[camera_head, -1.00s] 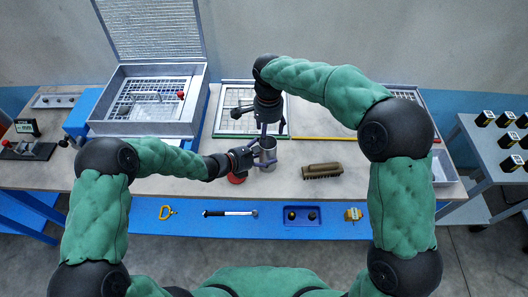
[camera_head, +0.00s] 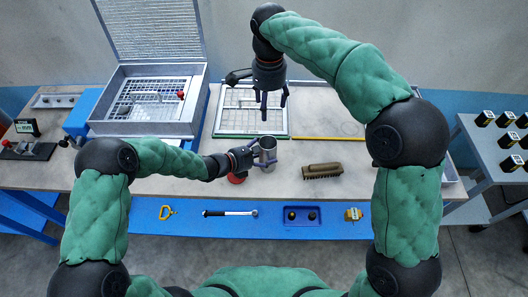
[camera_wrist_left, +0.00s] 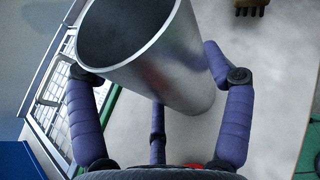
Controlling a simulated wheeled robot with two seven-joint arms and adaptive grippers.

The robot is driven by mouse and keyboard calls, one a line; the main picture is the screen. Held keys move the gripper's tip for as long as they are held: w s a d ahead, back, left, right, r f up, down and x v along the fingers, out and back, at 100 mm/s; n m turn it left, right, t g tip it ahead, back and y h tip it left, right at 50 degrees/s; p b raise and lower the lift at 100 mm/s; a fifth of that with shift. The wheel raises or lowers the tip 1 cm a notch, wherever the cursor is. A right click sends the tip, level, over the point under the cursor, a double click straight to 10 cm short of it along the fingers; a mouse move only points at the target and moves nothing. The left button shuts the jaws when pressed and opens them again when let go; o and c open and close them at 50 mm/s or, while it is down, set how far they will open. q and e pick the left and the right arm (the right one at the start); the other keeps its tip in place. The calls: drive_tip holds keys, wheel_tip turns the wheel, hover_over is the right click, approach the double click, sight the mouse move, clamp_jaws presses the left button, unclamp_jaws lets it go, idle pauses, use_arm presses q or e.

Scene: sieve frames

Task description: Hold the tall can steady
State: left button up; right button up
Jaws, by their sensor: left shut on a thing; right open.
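The tall can (camera_head: 268,152) is a silver, open-topped metal cylinder standing upright on the table near its front middle. In the left wrist view the can (camera_wrist_left: 150,55) looks empty inside as far as its dark mouth shows. My left gripper (camera_head: 259,157) is shut on the can from its left side; its purple fingers (camera_wrist_left: 160,110) lie around the wall in the left wrist view.
A framed mesh (camera_head: 222,118) lies behind the can. A brush (camera_head: 322,171) lies to its right and a red object (camera_head: 236,179) sits just left. A lidded grey box (camera_head: 110,128) stands at the back left. Tools lie on the blue front shelf (camera_head: 330,226).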

use_arm(q)
drive_tip(key=o, duration=1.6)
drive_tip(key=v, duration=1.2)
drive_tip(key=shift+f, duration=0.15)
drive_tip(key=shift+s, duration=0.15)
